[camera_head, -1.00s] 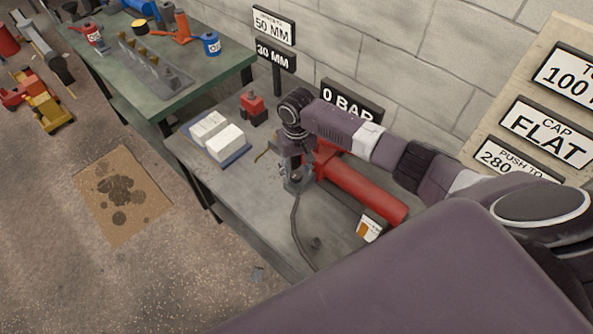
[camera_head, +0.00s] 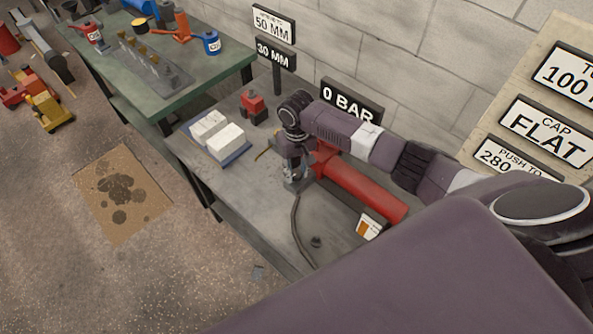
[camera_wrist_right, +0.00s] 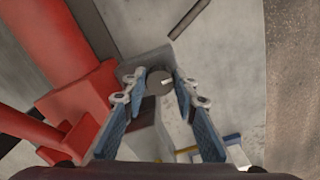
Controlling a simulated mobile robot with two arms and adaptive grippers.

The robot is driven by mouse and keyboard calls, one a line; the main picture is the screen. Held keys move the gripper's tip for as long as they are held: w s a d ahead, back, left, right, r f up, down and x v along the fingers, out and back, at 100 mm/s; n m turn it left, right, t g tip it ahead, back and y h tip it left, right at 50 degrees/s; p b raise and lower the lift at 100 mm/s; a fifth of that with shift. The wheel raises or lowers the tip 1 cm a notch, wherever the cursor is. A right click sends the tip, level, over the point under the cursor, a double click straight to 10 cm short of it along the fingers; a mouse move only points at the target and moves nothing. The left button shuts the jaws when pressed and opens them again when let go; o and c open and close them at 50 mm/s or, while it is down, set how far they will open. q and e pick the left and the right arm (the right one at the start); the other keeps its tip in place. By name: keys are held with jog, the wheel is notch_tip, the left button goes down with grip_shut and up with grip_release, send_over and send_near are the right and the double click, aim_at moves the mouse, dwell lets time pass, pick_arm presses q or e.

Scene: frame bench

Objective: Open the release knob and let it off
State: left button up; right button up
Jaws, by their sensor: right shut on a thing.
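The release knob (camera_wrist_right: 159,82) is a round dark-grey piece with a pale mark, seen end-on in the wrist view beside the red pump body (camera_wrist_right: 78,118). My right gripper (camera_wrist_right: 160,85) has its blue-grey fingers on either side of the knob and is shut on it. My left gripper is in neither view.
The grey bench (camera_head: 258,205) carries a dark hose (camera_head: 297,235), white blocks (camera_head: 220,136) on a blue tray and a small red-and-black item (camera_head: 253,108). A "0 BAR" sign (camera_head: 351,101) stands behind. A green table (camera_head: 205,75) with tools is at the back left.

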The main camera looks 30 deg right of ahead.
jog(key=shift+r, duration=0.1)
jog(key=n+p, duration=0.1)
jog(key=n, duration=0.3)
jog(key=n+p, duration=0.1)
jog(key=n, duration=0.2)
jog(key=shift+w+d+n, duration=0.1)
jog(key=shift+n, duration=0.2)
jog(key=n, duration=0.3)
jog(key=shift+n, duration=0.3)
jog(key=shift+w+n, duration=0.1)
jog(key=shift+n, duration=2.1)
jog(key=o, duration=1.2)
jog(key=shift+c, duration=0.2)
